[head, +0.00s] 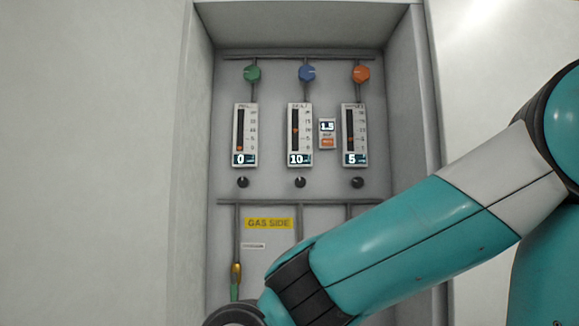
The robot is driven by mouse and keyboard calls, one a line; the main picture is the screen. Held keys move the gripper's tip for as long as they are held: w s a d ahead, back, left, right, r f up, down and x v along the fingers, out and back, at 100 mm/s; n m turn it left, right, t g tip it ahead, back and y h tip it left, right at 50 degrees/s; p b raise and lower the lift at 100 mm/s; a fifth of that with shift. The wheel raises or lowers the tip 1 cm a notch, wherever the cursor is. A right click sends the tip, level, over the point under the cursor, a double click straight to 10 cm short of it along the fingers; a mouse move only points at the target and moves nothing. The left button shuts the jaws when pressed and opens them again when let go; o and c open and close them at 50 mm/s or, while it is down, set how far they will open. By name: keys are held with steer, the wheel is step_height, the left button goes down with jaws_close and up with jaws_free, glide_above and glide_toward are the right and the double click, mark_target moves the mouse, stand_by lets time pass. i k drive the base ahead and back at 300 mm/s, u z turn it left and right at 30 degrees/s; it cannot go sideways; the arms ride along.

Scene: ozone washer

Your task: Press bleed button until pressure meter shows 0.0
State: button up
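A small pressure meter (327,126) reads 1.5 on its dark display, between the middle and right flow gauges. An orange-red button (328,142) sits directly below that display on the same small white box; its lettering is too small to read. Nothing touches the button. My arm crosses the lower right of the head view, and its wrist end reaches the bottom edge left of centre, below the panel. My gripper is out of view.
Green (252,73), blue (307,72) and orange (361,74) knobs sit above gauges reading 0 (244,159), 10 (299,159) and 5 (355,159). Small black knobs sit below. The recess has side walls (197,170). A yellow GAS SIDE label (269,224) is lower.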

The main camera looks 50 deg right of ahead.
mark_target(324, 142)
steer(key=z, duration=1.25)
